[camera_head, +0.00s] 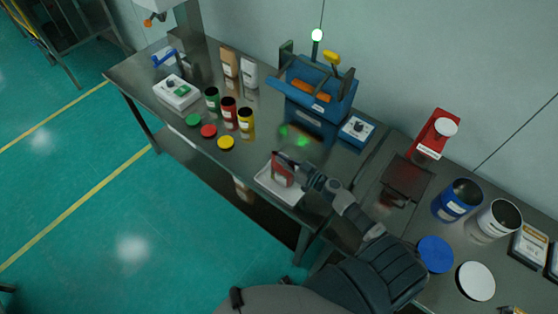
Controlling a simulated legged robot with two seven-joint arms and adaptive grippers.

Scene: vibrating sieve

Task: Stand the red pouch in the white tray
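The red pouch (279,175) stands roughly upright in the white tray (265,185), near the front edge of the metal table. My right gripper (284,159) reaches in from the lower right, with its dark fingers at the top of the pouch. The fingers look closed on the pouch's upper part. They cover part of its top, and the gap between pouch and tray floor is too small to judge. My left gripper is not in view.
A blue sieve machine (318,100) stands behind the tray. Green, red and yellow (246,119) cans with loose lids are to the left. A red device (437,133), a blue can (457,200) and a white can (495,220) are to the right.

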